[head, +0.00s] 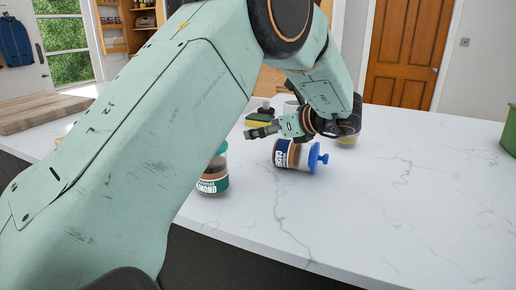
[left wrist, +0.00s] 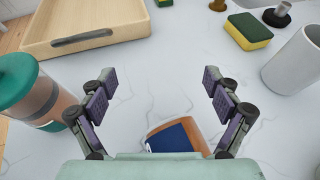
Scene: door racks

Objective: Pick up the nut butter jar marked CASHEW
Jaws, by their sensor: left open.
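The CASHEW jar (head: 295,156) lies on its side on the white counter, its dark blue label toward the left and its blue knobbed lid to the right. My left gripper (head: 264,130) is just behind and above it in the head view. In the left wrist view my left gripper (left wrist: 158,80) is open, with nothing between its fingertips. Part of the CASHEW jar (left wrist: 178,135) shows low between the finger bases; the rest is hidden by the gripper body. My right gripper is not in view.
An ALMOND jar (head: 214,178) with a green lid stands left of the CASHEW jar, partly behind my arm. In the left wrist view are a wooden tray (left wrist: 112,35), a yellow-green sponge (left wrist: 248,32) and a white cylinder (left wrist: 297,62).

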